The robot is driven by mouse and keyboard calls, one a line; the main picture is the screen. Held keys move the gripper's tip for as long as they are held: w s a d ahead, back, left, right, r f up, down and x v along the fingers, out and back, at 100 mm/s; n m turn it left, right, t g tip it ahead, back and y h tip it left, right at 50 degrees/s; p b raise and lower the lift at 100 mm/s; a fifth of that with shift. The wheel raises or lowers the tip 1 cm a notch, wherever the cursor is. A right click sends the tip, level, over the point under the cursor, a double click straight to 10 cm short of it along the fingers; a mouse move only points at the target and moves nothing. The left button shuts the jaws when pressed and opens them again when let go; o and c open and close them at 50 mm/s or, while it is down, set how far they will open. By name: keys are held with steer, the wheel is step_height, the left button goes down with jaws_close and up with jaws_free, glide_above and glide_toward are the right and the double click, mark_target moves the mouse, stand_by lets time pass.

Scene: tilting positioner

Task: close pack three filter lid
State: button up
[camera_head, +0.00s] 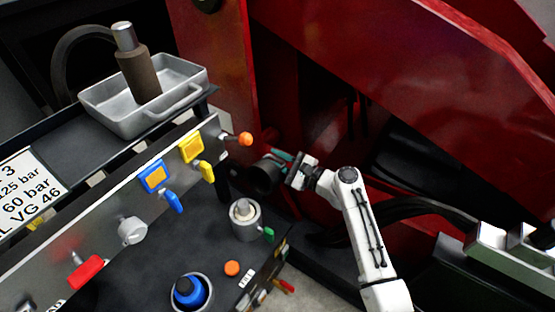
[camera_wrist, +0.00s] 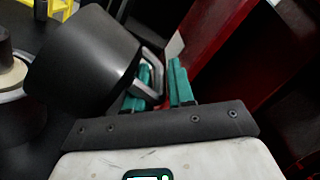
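The filter lid (camera_head: 264,177) is a dark round cap, tilted open beside a grey filter housing (camera_head: 246,228) with a pale element on top. In the wrist view the lid (camera_wrist: 85,55) fills the upper left, and the pale element (camera_wrist: 10,75) shows at the left edge. A grey loop handle (camera_wrist: 158,68) stands out from the lid. My gripper (camera_head: 281,156) is at the lid's right side. In the wrist view its teal fingers (camera_wrist: 161,86) are close together on either side of the handle bar, and appear shut on it. Part of the handle is hidden by a finger.
A blue-topped filter (camera_head: 189,291) and an orange disc (camera_head: 232,268) are at the front. A panel with blue (camera_head: 155,177) and yellow (camera_head: 192,148) valves runs along the left. A red metal frame (camera_head: 225,80) stands behind. A grey tray (camera_head: 125,118) holds a brown cylinder.

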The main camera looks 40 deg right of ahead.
jaws_close()
stand_by(0.6)
